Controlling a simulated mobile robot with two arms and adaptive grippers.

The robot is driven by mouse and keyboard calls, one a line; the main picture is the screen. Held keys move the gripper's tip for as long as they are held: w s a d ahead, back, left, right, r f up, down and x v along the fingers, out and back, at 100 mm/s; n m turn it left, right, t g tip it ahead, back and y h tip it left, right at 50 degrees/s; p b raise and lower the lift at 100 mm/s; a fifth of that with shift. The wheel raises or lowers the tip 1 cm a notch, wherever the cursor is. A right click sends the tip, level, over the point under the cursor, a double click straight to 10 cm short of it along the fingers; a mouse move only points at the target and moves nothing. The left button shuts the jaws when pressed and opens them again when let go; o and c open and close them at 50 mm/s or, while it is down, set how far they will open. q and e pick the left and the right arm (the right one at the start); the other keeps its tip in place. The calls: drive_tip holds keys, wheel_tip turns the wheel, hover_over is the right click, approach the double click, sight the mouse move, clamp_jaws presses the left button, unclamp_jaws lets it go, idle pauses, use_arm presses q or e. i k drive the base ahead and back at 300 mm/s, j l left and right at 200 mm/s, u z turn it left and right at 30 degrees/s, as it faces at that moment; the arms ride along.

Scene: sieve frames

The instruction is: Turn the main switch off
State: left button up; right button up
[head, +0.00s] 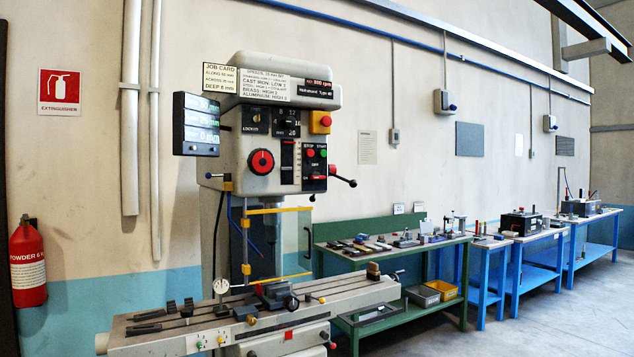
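A milling machine (290,80) stands at the centre left, its head facing me. A large red rotary knob (261,161) with a dark round surround sits on the front of the head. To its right is a black control panel (314,185) with a red and a green button at the top and a small red switch (317,178) lower down. A red mushroom button (325,121) on a yellow box is above. I cannot read which control is labelled as the main switch, or its setting. Neither gripper is in view.
The machine's long table (345,293) juts toward me with clamps and a vise. A green bench (440,243) and several blue benches (540,235) line the wall to the right. A fire extinguisher (28,262) hangs at left. Floor is clear at lower right.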

sight(316, 177)
drive_tip(key=i+j, duration=0.25)
drive_tip(key=i, duration=0.15)
drive_tip(key=i+j+u, duration=0.1)
drive_tip(key=i, duration=0.3)
drive_tip(key=j, duration=0.1)
